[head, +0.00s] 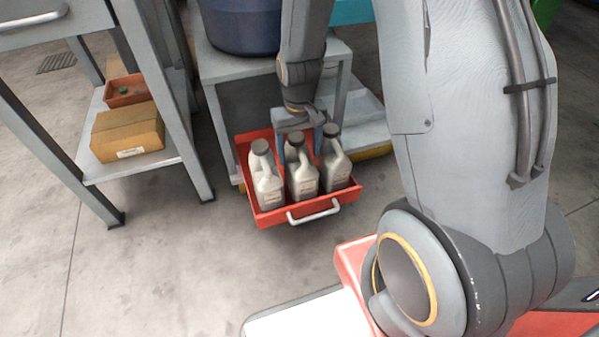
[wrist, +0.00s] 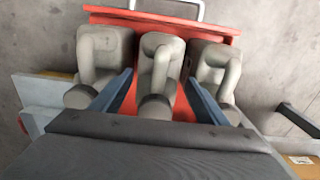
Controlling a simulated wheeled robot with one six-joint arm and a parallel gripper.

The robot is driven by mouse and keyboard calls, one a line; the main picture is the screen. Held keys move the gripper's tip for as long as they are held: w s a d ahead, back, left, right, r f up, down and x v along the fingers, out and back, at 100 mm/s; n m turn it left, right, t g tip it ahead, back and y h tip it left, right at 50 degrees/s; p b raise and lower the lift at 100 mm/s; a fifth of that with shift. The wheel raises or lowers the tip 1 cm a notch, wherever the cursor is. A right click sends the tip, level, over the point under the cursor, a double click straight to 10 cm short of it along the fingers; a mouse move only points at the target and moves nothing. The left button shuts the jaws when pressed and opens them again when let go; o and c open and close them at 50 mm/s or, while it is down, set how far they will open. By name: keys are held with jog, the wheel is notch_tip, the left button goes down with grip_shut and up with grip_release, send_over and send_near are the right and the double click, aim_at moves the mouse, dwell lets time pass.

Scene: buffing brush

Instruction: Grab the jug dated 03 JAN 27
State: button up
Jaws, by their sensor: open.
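Three grey jugs with dark caps stand in a row in an open red drawer (head: 262,219): a left jug (head: 267,184), a middle jug (head: 302,180) and a right jug (head: 335,170). Each has a small label in the head view, but the dates are too small to read. My gripper (head: 300,150) is open over the middle jug. In the wrist view, the fingers of my gripper (wrist: 160,85) reach down on either side of the middle jug (wrist: 161,62), in the gaps between it and its neighbours. Contact cannot be told.
The drawer has a silver handle (head: 313,211) at its front. A grey cabinet carries a dark blue tub (head: 242,25). At left, a shelf (head: 150,166) holds a cardboard box (head: 127,132) and a small red bin (head: 127,90). The floor before the drawer is clear.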

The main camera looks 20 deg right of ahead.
aim_at(300, 163)
jog(key=shift+d+f+b, duration=0.15)
jog(key=shift+f+b, duration=1.9)
jog(key=shift+f, duration=1.05)
jog(key=shift+c, duration=0.3)
